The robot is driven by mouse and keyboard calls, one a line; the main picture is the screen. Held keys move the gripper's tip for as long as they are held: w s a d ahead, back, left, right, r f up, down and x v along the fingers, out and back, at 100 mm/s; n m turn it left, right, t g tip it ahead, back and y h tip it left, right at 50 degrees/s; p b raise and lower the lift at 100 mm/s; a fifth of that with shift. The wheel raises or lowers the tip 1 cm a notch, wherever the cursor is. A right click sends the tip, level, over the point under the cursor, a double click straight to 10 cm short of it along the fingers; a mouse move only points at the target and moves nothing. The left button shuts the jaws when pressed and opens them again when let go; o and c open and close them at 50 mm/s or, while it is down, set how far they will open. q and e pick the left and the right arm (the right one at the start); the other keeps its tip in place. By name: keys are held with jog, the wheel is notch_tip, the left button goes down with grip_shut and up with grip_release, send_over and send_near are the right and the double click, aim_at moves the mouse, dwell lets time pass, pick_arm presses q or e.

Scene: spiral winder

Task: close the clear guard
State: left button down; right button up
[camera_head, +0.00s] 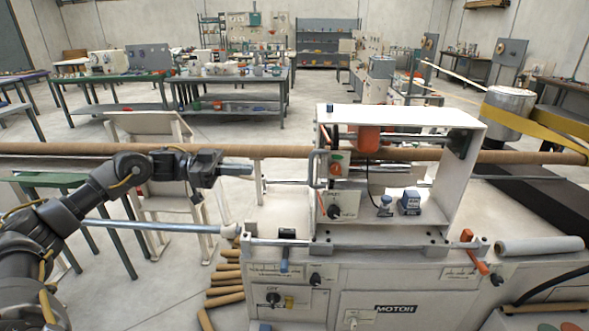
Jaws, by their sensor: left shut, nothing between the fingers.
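The winder's white housing (400,115) stands on the machine bench, and rollers and an orange part show inside its front. A grey U-shaped handle (312,168) stands upright at the housing's left front edge. The clear guard itself is hard to make out, and I cannot tell how far it is open. My left gripper (248,169) is shut and empty. It points right, to the left of the handle, with a clear gap between them. My right gripper is not in view.
A long brown tube (90,149) runs across behind my left gripper. A control box (340,205) with a knob sits under the handle. An orange lever (470,240) stands at the bench's right front. Brown tubes (225,285) lie on the floor at the left.

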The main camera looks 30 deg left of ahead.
pick_arm(q)
jog(key=w+d+p, duration=0.2)
jog(key=d+p, duration=0.1)
jog(key=d, duration=0.3)
jog(key=w+d+r+g+p, duration=0.1)
jog(key=w+d+p, duration=0.1)
jog(key=d, duration=0.4)
jog(key=shift+w+r+p, duration=0.2)
jog(key=shift+r+p, duration=0.05)
jog(key=shift+p, duration=0.45)
jog(key=shift+d, duration=0.1)
